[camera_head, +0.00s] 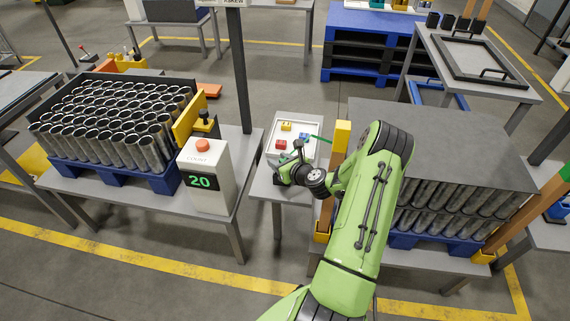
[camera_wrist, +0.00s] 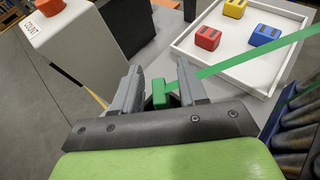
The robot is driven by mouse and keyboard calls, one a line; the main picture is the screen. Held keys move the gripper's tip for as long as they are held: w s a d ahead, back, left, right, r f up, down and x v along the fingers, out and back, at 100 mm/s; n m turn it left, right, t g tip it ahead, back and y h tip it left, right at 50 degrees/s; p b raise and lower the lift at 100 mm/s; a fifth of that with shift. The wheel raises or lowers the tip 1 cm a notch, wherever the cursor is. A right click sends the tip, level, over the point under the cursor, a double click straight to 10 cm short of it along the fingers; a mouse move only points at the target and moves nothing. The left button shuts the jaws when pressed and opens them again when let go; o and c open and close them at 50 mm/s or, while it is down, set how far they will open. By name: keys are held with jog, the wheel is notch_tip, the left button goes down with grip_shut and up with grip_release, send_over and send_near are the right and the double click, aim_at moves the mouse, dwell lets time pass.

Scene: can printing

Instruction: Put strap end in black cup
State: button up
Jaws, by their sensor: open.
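A green strap (camera_wrist: 255,56) runs from the right edge of the wrist view toward my gripper. Its blocky green end (camera_wrist: 159,93) sits between the fingers of my gripper (camera_wrist: 151,90), which are open around it; I see no clear grip. In the head view my gripper (camera_head: 284,176) is low over the small grey table, and a short piece of the strap (camera_head: 320,139) shows to its upper right. Several small black cups (camera_head: 447,21) stand on the far right table, well away from my gripper. What lies under the strap end is mostly hidden.
A white tray (camera_head: 306,127) with yellow, red and blue blocks (camera_head: 281,145) lies just beyond my gripper. A white counter box (camera_head: 206,178) reading 20 stands to the left.

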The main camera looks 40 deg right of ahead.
jog(key=p+v, duration=0.1)
jog(key=v, duration=1)
jog(key=a+r+n+g+y, duration=0.25)
jog(key=a+r+n, duration=0.25)
jog(key=a+n, duration=0.55)
jog(key=a+r+n+g+y, duration=0.2)
jog(key=a+r+n+g, duration=0.25)
jog(key=a+n, duration=0.55)
jog(key=s+a+r+n+h, duration=0.1)
jog(key=s+a+r+n, duration=0.2)
jog(key=s+r+n, duration=0.3)
jog(key=s+a+r+n+h, duration=0.2)
jog(key=s+a+r+n, duration=0.2)
jog(key=s+n, duration=0.7)
notch_tip(320, 180, up, 2)
jog(key=shift+s+a+r+g, duration=0.2)
jog(key=shift+a+g, duration=0.1)
jog(key=shift+g, duration=0.1)
